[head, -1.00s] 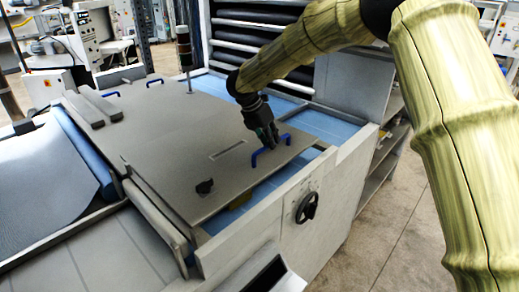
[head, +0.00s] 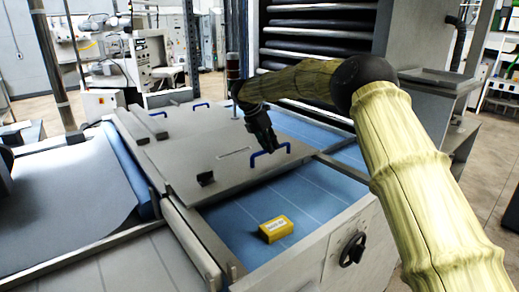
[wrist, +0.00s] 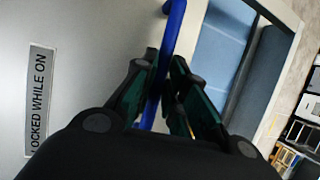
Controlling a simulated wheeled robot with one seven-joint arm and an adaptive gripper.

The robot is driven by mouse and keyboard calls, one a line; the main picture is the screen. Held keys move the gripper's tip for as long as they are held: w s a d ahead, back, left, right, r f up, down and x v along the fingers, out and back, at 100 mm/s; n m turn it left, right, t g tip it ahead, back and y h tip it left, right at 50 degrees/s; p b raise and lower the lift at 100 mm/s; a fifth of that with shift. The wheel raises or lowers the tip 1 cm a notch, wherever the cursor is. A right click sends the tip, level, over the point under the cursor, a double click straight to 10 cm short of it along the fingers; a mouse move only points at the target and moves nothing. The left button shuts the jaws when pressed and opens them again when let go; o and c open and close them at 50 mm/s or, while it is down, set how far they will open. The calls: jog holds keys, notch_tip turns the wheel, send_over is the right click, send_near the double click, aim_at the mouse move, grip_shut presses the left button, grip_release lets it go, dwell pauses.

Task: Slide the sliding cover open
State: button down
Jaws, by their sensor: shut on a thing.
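The sliding cover (head: 190,150) is a flat grey panel on top of the roller sheeter. It stands partly back, so a blue belt bed (head: 245,210) shows in front of it. A blue handle (head: 284,150) rises near its front right edge; the handle also shows in the wrist view (wrist: 174,30). My gripper (head: 268,148) is at this handle. In the wrist view my gripper (wrist: 165,85) has its dark green fingers on both sides of the blue bar, shut on it. The fingertips' exact contact is partly hidden.
A yellow box (head: 276,229) lies on the exposed blue belt. A black handwheel (head: 352,249) is on the machine's front side. A black knob (head: 206,178) stands on the cover, and a post with a dark top (head: 233,70) rises beyond it.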

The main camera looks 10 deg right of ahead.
dwell(0.3)
jog(key=c, duration=1.5)
grip_release()
jog(key=shift+o, duration=0.2)
jog(key=shift+r, duration=0.1)
jog(key=v, duration=1.2)
jog(key=shift+a, duration=0.1)
